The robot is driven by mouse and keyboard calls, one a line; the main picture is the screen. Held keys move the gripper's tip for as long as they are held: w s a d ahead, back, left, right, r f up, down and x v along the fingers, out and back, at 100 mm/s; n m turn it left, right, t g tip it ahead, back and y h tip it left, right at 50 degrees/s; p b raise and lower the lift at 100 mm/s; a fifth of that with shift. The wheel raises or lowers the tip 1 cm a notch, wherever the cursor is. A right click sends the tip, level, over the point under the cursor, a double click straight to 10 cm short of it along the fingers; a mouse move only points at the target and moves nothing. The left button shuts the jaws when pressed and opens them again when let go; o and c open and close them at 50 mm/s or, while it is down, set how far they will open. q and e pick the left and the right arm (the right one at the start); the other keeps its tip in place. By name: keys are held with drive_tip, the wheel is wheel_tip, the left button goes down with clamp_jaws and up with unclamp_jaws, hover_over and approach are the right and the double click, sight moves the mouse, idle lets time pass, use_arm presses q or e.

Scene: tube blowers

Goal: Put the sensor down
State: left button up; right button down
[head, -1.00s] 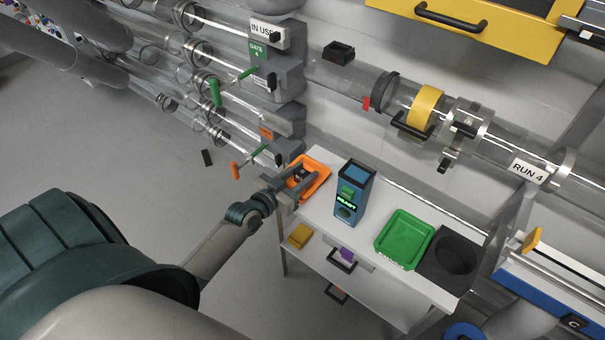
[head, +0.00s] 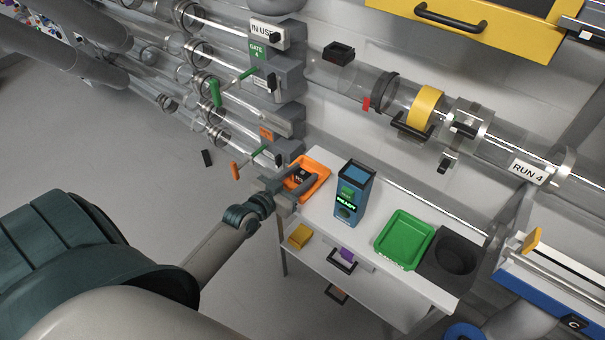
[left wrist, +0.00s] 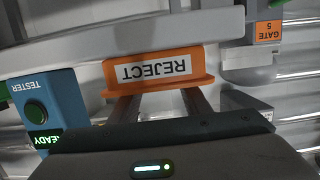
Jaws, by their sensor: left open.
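The sensor appears as a small dark block (head: 301,174) with a pale marking, low in the orange reject tray (head: 322,186) on the white bench. My left gripper (head: 300,181) is open at the tray, its fingers apart on either side of the block. I cannot tell whether a finger still touches it. In the left wrist view the tray's REJECT label (left wrist: 156,71) faces me upside down, with the gripper's fingers (left wrist: 162,104) spread below it. The sensor does not show there. My right gripper is not in view.
A blue tester (head: 354,192) reading READY stands right of the orange tray. Further right are a green tray (head: 404,239) and a dark block with a round hole (head: 453,258). Clear tubes and gate handles (head: 215,93) crowd the area behind and left.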

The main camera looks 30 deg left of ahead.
use_arm(q)
drive_tip(key=v, duration=1.1)
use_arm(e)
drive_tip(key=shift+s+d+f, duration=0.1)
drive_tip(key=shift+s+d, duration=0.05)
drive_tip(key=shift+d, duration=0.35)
use_arm(q)
drive_tip(key=shift+s, duration=0.1)
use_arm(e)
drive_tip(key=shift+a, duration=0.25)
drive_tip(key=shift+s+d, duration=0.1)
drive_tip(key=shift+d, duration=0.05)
